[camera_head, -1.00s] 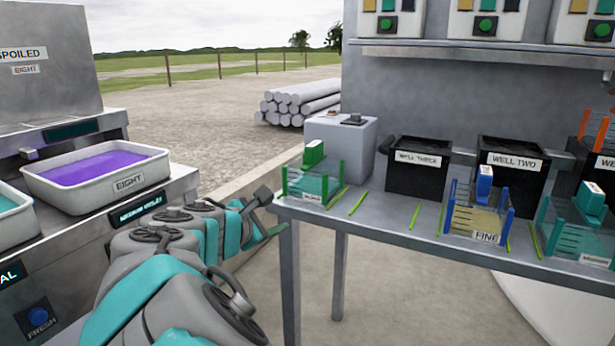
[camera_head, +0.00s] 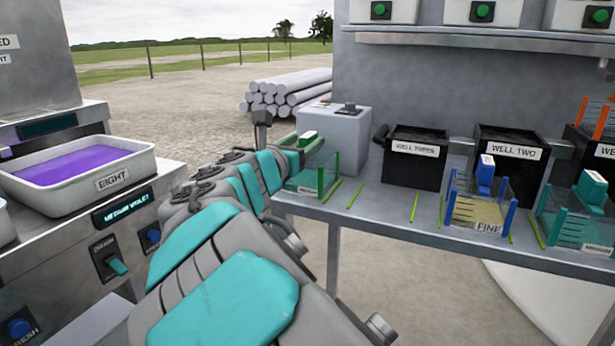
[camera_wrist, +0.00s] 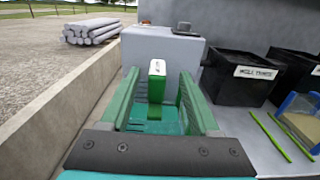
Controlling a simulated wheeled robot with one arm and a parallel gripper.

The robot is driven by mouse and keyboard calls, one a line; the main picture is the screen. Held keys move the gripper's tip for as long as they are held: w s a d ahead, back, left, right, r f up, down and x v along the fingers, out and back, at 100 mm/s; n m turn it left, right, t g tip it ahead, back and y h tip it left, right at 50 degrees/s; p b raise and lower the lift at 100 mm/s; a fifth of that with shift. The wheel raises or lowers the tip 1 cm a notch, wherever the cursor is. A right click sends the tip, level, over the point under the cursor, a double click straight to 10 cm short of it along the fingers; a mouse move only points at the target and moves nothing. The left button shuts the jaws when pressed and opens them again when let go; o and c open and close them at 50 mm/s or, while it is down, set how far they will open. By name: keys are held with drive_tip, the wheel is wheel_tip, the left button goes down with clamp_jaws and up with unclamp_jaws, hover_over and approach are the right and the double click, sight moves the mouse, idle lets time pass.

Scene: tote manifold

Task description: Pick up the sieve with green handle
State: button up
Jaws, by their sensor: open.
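The sieve with the green handle (camera_head: 325,178) stands at the left end of the grey table (camera_head: 400,225). It has clear sides, green corner posts and a white label on its front, too small to read surely. Its upright green handle (camera_wrist: 157,85) with a white top plate is straight ahead in the wrist view. My gripper (camera_wrist: 158,112) is open behind the sieve, lined up with the handle, with nothing held. Green bars flank the handle on both sides; I cannot tell clearly where fingers end and sieve sides begin. In the head view my arm hides the sieve's left part.
A grey box (camera_head: 335,135) stands behind the sieve. Black bins labelled WELL THREE (camera_head: 415,165) and WELL TWO (camera_head: 510,165) stand to the right. A blue-handled sieve (camera_head: 480,205) and a teal-handled sieve (camera_head: 580,215) stand further right. Green strips (camera_head: 355,196) lie on the table.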

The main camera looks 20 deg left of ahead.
sight(308, 135)
drive_tip(key=shift+w+b, duration=0.5)
drive_tip(key=shift+w, duration=1.35)
drive_tip(key=shift+c, duration=0.3)
clamp_jaws()
